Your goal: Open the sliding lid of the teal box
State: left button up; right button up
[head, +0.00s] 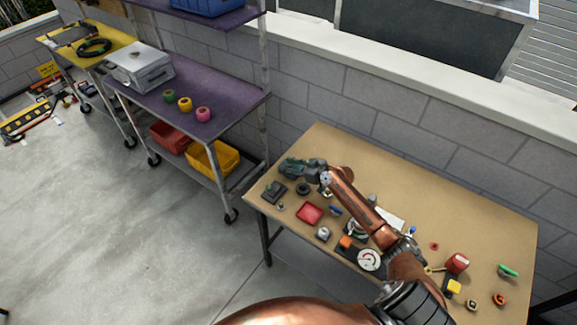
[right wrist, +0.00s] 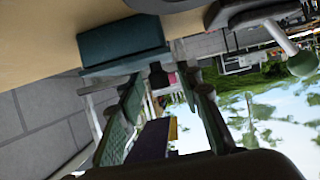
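The teal box shows in the right wrist view (right wrist: 122,42) as a dark teal block at the tan table's edge, just beyond and to the left of the fingertips. In the right wrist view the gap between the fingers (right wrist: 165,82) is empty. My left gripper is out of view.
A purple shelf cart (head: 225,98) stands to the left. A block wall runs behind; the table's back strip is clear.

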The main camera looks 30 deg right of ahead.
jog(key=shift+c, duration=0.2)
grip_shut()
dwell(0.5)
